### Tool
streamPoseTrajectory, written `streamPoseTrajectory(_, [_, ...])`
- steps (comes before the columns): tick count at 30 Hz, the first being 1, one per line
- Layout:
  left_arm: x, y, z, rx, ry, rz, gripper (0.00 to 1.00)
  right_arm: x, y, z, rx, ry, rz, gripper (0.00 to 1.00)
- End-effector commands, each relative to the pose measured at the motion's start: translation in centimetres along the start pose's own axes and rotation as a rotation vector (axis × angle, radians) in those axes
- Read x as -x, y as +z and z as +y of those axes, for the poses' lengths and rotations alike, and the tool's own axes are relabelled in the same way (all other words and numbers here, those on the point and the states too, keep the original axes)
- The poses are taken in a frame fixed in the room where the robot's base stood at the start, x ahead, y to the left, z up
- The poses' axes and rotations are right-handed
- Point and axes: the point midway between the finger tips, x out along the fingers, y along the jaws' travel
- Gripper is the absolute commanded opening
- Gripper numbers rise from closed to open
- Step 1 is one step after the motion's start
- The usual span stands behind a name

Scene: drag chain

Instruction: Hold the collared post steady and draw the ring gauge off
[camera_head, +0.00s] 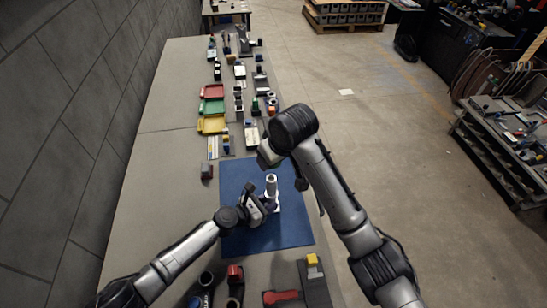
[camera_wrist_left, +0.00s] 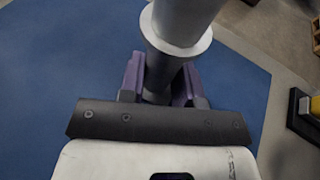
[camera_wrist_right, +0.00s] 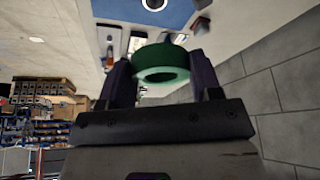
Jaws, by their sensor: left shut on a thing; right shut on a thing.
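The collared post (camera_head: 271,184) stands upright on the blue mat, pale grey with a wider collar. My left gripper (camera_wrist_left: 158,85) is shut on the post below its collar (camera_wrist_left: 182,42); in the head view its fingers are partly hidden. My right gripper (camera_wrist_right: 160,72) is shut on the green ring gauge (camera_wrist_right: 162,64), with one finger on either side. The ring is clear of the post and held above it. In the right wrist view the post's open top (camera_wrist_right: 154,4) shows beyond the ring. In the head view the right gripper mostly hides the ring.
The blue mat (camera_head: 236,178) has bare room left of the post. Red, green and yellow trays (camera_head: 211,124) and several small parts stand farther along the bench. A red-handled tool (camera_head: 281,296) and dark cylinders lie near the front. A grey wall (camera_head: 60,140) runs along the left.

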Motion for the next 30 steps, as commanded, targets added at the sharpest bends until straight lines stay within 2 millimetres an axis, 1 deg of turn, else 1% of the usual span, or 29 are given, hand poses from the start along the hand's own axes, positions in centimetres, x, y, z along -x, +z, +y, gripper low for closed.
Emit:
streamPoseTrajectory(9, [0.0,-0.01,-0.01,0.0,0.0,0.0,0.18,0.12,-0.06,-0.02,0.0,0.0,0.001,0.32])
streamPoseTrajectory(10, [0.0,-0.01,-0.01,0.0,0.0,0.0,0.33,0.12,-0.06,-0.02,0.0,0.0,0.001,0.32])
streamPoseTrajectory(18, [0.0,0.0,-0.01,0.0,0.0,0.0,0.59,0.11,-0.06,-0.02,0.0,0.0,0.001,0.32])
streamPoseTrajectory(19, [0.0,0.0,-0.01,0.0,0.0,0.0,0.61,0.11,-0.06,-0.02,0.0,0.0,0.001,0.32])
streamPoseTrajectory(26, [0.06,-0.01,0.01,0.0,0.0,0.0,0.61,0.11,-0.06,-0.02,0.0,0.0,0.001,0.32])
streamPoseTrajectory(30, [0.88,-0.08,0.12,-0.001,0.002,0.001,0.61,0.1,-0.06,-0.01,0.0,0.0,0.001,0.32])
